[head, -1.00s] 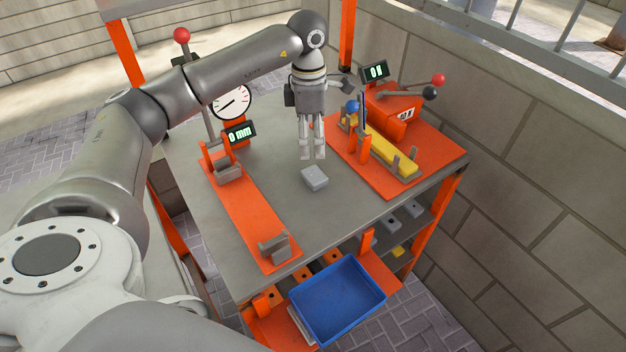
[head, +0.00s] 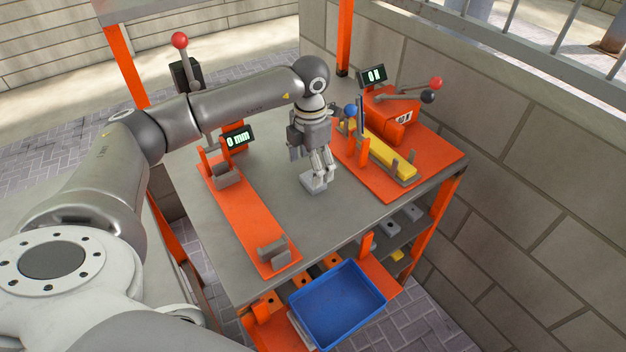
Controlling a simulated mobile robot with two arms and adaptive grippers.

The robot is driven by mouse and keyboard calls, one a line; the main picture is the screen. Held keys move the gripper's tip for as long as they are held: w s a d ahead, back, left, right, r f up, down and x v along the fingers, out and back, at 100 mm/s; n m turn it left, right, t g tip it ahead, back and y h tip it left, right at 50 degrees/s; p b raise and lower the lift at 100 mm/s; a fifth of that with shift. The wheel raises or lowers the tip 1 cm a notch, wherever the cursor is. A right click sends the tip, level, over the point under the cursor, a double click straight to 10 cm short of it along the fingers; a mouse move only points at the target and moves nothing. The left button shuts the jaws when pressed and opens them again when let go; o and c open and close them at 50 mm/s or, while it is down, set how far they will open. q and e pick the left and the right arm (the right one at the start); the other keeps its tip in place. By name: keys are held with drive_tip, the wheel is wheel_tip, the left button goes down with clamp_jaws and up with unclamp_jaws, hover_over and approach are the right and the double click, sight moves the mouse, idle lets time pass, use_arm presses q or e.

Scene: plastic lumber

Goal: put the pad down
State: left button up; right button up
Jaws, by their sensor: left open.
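The pad, a small light grey block (head: 311,186), lies flat on the grey tabletop (head: 265,185) between the two orange plates. My left gripper (head: 320,173) points down at it, with its fingers apart and their tips at the pad's upper side. The fingers hide part of the pad. I cannot tell whether they touch it. My right gripper is not in view.
An orange fixture (head: 245,220) with a "0 mm" display stands to the left. On the right, another orange plate (head: 428,160) carries a yellow bar (head: 390,155) and levers. A blue bin (head: 337,303) sits below the front edge. The front tabletop is clear.

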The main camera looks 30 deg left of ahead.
sight(310, 180)
use_arm(q)
drive_tip(key=shift+s+f+p, duration=0.1)
drive_tip(key=shift+f+p, duration=0.5)
drive_tip(key=shift+f, duration=1.75)
drive_tip(key=c, duration=1.2)
drive_tip(key=shift+r, duration=0.1)
